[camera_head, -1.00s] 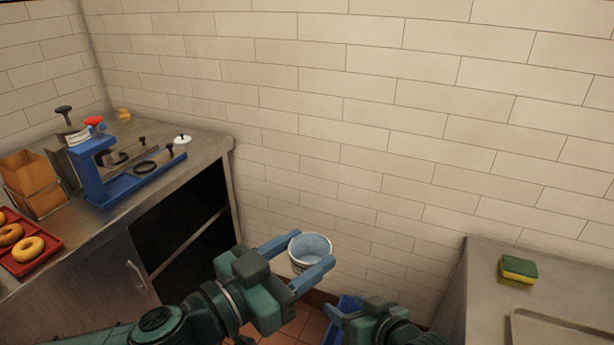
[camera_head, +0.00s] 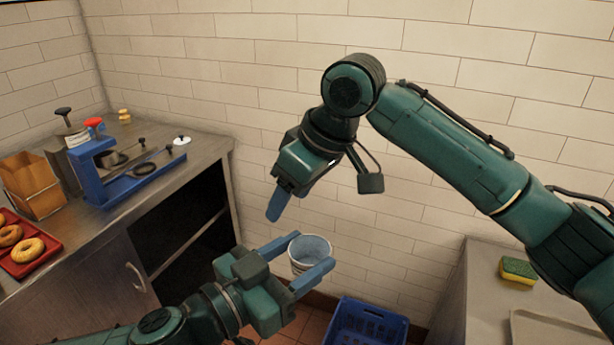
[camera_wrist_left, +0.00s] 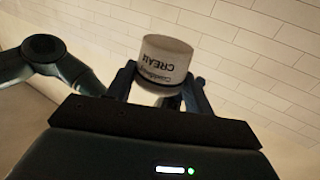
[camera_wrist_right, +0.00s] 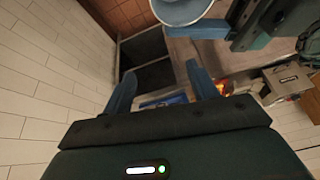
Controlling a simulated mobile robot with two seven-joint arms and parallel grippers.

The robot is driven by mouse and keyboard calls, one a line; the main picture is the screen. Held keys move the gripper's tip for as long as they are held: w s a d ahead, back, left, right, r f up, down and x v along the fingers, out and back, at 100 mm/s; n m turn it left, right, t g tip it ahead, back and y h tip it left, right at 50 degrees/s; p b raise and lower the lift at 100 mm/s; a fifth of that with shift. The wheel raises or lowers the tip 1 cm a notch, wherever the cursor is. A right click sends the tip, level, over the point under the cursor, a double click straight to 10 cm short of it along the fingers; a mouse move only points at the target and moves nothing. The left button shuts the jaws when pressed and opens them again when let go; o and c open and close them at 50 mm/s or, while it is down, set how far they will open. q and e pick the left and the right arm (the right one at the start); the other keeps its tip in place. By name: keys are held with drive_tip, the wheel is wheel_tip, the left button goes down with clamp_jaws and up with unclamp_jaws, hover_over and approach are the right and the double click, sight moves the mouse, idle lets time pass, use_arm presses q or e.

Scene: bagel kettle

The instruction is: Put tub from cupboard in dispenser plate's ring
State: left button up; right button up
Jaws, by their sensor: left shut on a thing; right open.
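The white cream tub (camera_head: 308,262) is upright and open-topped between the fingers of my left gripper (camera_head: 312,251), which is shut on it in front of the wall. Its CREAM label shows in the left wrist view (camera_wrist_left: 165,62), and the tub is at the top of the right wrist view (camera_wrist_right: 180,10). My right gripper (camera_head: 279,204) is open and empty, above and left of the tub, pointing down. The blue dispenser (camera_head: 92,172) stands on the left counter. Its plate (camera_head: 122,190) carries a dark ring (camera_head: 145,169), with nothing seen in it.
The cupboard (camera_head: 188,238) under the left counter is open and dark inside. A red tray (camera_head: 38,262) of bagels and a brown box (camera_head: 34,190) are left of the dispenser. A blue crate (camera_head: 366,322) is on the floor. A sponge (camera_head: 518,270) lies on the right counter.

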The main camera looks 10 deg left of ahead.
sight(307, 251)
drive_tip(key=s+d+r+n+g+h, duration=0.1)
drive_tip(key=s+d+r+h, duration=0.2)
drive_tip(key=s+r+h, duration=0.3)
drive_tip(key=shift+y, duration=0.6)
wheel_tip(307, 251, down, 11)
drive_tip(key=shift+f, duration=0.1)
drive_tip(key=shift+c, duration=0.2)
drive_tip(key=c, duration=0.5)
use_arm(q)
drive_tip(key=o, duration=1)
use_arm(e)
drive_tip(key=shift+c, duration=0.2)
